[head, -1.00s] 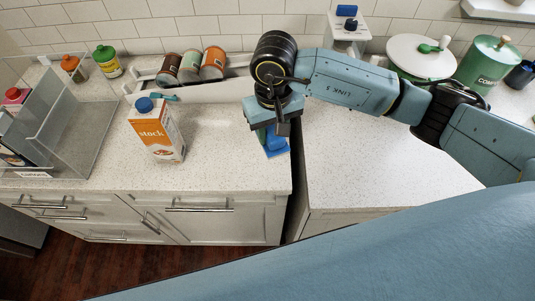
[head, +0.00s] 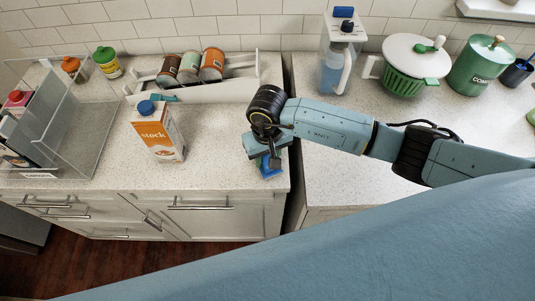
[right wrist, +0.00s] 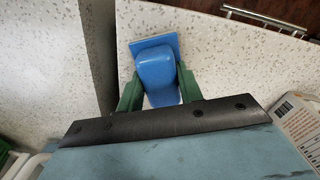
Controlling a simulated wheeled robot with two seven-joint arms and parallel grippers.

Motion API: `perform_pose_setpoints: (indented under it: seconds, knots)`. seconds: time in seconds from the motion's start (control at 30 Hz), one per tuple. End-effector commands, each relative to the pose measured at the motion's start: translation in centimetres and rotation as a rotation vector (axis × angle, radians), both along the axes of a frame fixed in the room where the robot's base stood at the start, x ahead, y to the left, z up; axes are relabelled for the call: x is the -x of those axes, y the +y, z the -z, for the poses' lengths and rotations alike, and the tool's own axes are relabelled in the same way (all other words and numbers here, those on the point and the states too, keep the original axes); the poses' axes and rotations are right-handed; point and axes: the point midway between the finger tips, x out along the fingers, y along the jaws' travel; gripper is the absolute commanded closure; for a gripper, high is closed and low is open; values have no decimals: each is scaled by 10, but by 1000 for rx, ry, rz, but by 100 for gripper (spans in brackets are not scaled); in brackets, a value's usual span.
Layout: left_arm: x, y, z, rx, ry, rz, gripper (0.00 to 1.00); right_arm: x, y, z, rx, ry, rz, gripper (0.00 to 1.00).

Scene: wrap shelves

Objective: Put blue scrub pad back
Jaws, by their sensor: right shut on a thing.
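The blue scrub pad (right wrist: 157,76), a blue handle on a flat blue pad, sits between the green fingers of my right gripper (right wrist: 158,88) in the right wrist view. The fingers are shut on its handle. In the head view, my right gripper (head: 266,163) points down near the front right corner of the left counter. Only a little of the pad (head: 270,173) shows below it, and the gripper hides the rest. I cannot tell whether the pad touches the counter. My left gripper is not in view.
An orange-and-white stock carton (head: 159,133) stands left of the gripper. A white rack (head: 215,91) with cans is behind. A clear bin (head: 75,130) is at left. A gap (head: 293,190) separates the counters. A pitcher (head: 337,65) and green colander (head: 405,80) stand at back right.

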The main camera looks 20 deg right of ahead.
Motion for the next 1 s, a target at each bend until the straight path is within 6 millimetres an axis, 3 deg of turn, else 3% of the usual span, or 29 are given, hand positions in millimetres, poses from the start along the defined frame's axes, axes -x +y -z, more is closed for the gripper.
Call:
perform_pose_setpoints:
  seconds: [0.23,0.27,0.4,0.8,1.0]
  knots:
    - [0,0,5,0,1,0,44,0,0,4,0,-1,0,85]
    - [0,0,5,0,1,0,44,0,0,3,0,0,0,61]
    - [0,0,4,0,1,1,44,0,0,3,0,1,0,43]
    - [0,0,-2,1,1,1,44,0,0,-2,0,1,1,42]
    - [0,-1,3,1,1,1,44,-2,0,-38,0,-6,-1,42]
